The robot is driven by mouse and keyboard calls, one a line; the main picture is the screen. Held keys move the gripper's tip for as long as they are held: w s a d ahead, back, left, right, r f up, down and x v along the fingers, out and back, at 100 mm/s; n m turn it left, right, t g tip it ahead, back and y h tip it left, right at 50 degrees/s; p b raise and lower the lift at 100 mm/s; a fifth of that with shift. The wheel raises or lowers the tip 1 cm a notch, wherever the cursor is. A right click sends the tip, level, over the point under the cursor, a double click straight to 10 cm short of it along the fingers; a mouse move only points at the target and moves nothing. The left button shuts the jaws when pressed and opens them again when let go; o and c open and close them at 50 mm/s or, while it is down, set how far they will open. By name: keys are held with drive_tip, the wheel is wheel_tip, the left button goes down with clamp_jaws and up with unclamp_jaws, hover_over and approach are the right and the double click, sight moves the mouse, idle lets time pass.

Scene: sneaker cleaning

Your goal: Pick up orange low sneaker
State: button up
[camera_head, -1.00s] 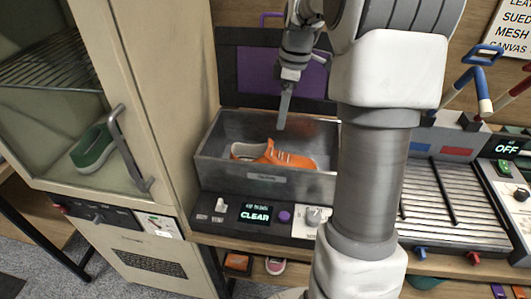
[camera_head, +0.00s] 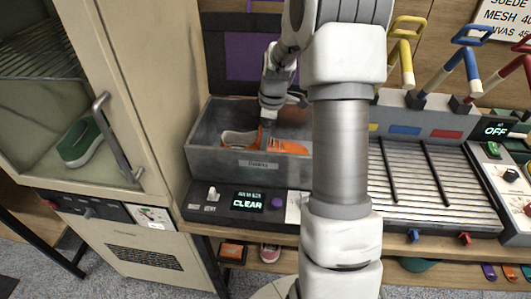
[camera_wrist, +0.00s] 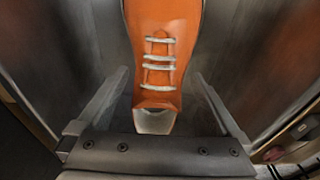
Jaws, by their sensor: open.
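The orange low sneaker (camera_head: 262,143) lies inside a grey metal bin (camera_head: 222,162) in the head view. In the wrist view the sneaker (camera_wrist: 162,45) shows its orange upper and pale laces, lying lengthwise between the two fingers. My gripper (camera_head: 268,122) is down in the bin over the sneaker. In the wrist view my gripper (camera_wrist: 160,95) is open, with one finger on each side of the sneaker and visible gaps to it. The fingertips are partly hidden by the sneaker in the head view.
The bin walls stand close around my gripper. A cabinet (camera_head: 150,60) with a green shoe (camera_head: 80,145) inside stands at left. A ribbed rack (camera_head: 435,180) and upright handles (camera_head: 465,62) stand at right. A panel reading CLEAR (camera_head: 248,202) is in front of the bin.

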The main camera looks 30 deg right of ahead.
wheel_tip(320, 180, down, 2)
drive_tip(key=shift+w+a+f, duration=0.1)
drive_tip(key=shift+f, duration=0.15)
drive_tip(key=shift+r, duration=0.1)
drive_tip(key=c, duration=1.4)
